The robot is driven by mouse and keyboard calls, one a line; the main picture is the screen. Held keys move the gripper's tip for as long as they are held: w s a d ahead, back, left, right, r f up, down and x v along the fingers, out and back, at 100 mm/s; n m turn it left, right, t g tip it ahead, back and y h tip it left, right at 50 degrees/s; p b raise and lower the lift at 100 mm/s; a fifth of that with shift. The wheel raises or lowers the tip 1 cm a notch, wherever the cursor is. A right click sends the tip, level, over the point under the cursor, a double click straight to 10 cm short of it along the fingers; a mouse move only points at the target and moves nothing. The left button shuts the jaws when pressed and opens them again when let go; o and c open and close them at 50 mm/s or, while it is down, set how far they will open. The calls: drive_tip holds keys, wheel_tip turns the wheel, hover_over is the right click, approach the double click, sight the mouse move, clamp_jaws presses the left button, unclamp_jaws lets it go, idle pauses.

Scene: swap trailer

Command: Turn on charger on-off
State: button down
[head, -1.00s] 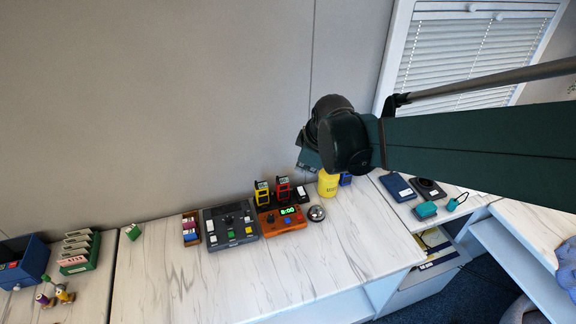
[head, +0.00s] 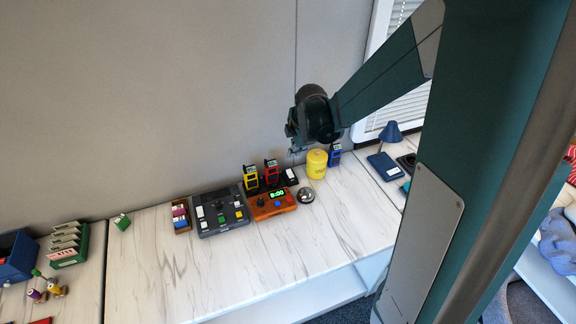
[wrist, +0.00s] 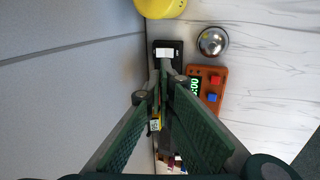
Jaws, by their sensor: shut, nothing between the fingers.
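The black charger (head: 282,184) stands against the wall with a yellow radio (head: 250,177) and a red radio (head: 271,172) in it. A white on-off switch (head: 291,176) is at its right end; it also shows in the wrist view (wrist: 165,52). I cannot tell its on or off position. My gripper (wrist: 166,68) points down over the charger with its fingers together and empty. In the wrist view its tips appear just beside the switch; contact cannot be told. The fingers hide much of the charger and radios there.
An orange clock box (head: 273,204) and a metal dome (head: 306,195) stand in front. A yellow canister (head: 317,165) and a blue radio (head: 335,154) are to the right. A dark button panel (head: 220,212) is to the left. The front counter is clear.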

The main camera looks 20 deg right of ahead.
sight(289, 171)
drive_tip(key=shift+w+d+f+n, duration=0.2)
drive_tip(key=shift+w+f+n, duration=0.1)
drive_tip(key=shift+f, duration=0.2)
drive_tip(key=shift+f, duration=0.1)
drive_tip(key=shift+b+x, duration=1.25)
drive_tip(key=shift+x, duration=5.7)
